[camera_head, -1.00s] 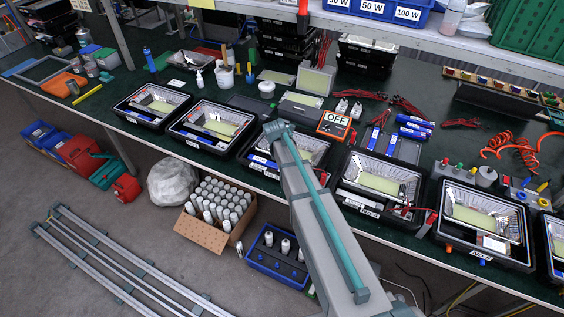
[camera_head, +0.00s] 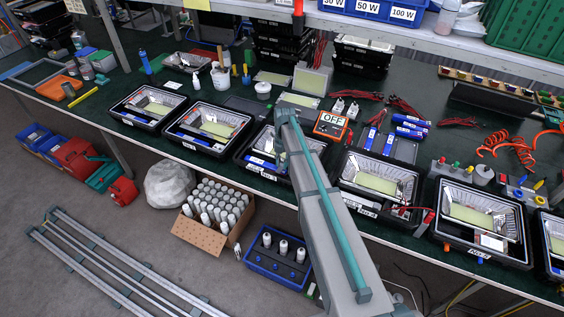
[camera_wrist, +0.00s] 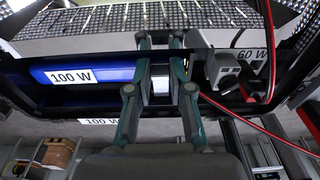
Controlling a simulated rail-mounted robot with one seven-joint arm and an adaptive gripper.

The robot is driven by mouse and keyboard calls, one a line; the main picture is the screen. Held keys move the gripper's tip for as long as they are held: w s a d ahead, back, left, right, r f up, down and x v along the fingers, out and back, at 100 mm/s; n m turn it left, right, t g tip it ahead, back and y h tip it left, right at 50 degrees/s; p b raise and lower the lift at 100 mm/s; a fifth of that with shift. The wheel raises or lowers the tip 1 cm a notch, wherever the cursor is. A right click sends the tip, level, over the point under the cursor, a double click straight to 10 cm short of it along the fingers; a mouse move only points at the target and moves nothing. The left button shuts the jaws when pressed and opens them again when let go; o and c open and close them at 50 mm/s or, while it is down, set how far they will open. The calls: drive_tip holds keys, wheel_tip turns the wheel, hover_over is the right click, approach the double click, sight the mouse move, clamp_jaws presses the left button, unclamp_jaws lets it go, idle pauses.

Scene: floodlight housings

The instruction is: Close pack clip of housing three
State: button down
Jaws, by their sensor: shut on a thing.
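Housing three (camera_head: 243,155), labelled No 3, is an open black floodlight housing in the middle of the bench row, partly hidden by my arm in the head view. In the wrist view a blue pack (camera_wrist: 95,75) labelled 100 W lies along its front, below the shiny dotted reflector (camera_wrist: 100,20). My gripper (camera_wrist: 161,42) is over the pack's right part. Its fingers are close together on the pack clip (camera_wrist: 160,84), a small dark and pale piece mostly hidden between them. The clip's exact angle is hard to tell. My gripper's fingers are hidden in the head view.
A grey connector (camera_wrist: 228,70) labelled 60 W with red and black wires is right of the fingers. Other open housings (camera_head: 207,130) and (camera_head: 378,178) stand close on both sides. An orange meter reading OFF (camera_head: 330,124) stands behind.

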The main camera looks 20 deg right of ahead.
drive_tip(key=c, duration=1)
unclamp_jaws()
drive_tip(key=shift+c, duration=0.2)
wheel_tip(320, 180, up, 12)
drive_tip(key=shift+w+d, duration=0.4)
drive_tip(key=shift+w, duration=0.05)
